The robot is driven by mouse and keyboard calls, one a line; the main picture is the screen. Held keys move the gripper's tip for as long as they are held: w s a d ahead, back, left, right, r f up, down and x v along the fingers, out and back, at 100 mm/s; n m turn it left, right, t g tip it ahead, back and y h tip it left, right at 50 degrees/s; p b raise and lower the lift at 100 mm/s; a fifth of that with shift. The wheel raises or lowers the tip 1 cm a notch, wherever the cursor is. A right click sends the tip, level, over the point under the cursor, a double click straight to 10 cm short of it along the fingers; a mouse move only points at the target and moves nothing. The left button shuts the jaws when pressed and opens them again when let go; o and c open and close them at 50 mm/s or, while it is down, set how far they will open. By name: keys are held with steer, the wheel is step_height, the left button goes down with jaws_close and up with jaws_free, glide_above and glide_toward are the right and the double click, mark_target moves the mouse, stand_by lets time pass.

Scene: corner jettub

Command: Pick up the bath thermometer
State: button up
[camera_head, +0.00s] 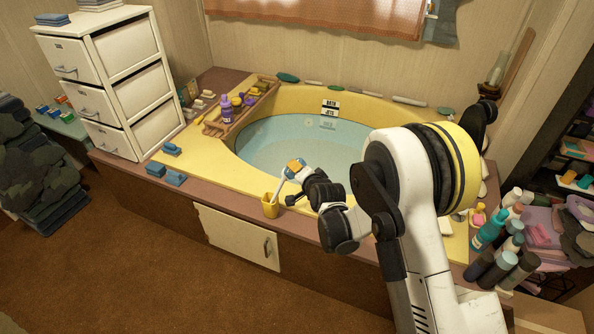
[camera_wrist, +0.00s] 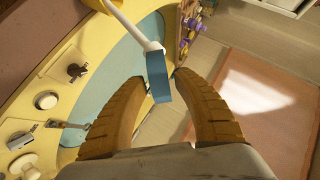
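A white stick with a blue block-like end (camera_wrist: 158,76) leans out of a yellow cup (camera_head: 270,206) on the tub's front ledge. It may be the bath thermometer; I cannot make out a scale on it. Its white shaft also shows in the head view (camera_head: 279,184). My gripper (camera_wrist: 160,80) is open, its two tan fingers on either side of the blue end, with no clear grip on it. In the head view my gripper (camera_head: 294,168) is above and right of the cup, at the tub's front edge.
The yellow-rimmed tub (camera_head: 300,98) holds blue water. A wooden caddy (camera_head: 240,108) with bottles sits on its left rim. Blue blocks (camera_head: 165,173) lie on the left ledge beside white drawers (camera_head: 100,75). Several bottles (camera_head: 500,240) crowd the right corner.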

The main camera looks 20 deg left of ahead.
jaws_close()
stand_by(0.3)
step_height(320, 180, up, 12)
steer(key=p, duration=0.6)
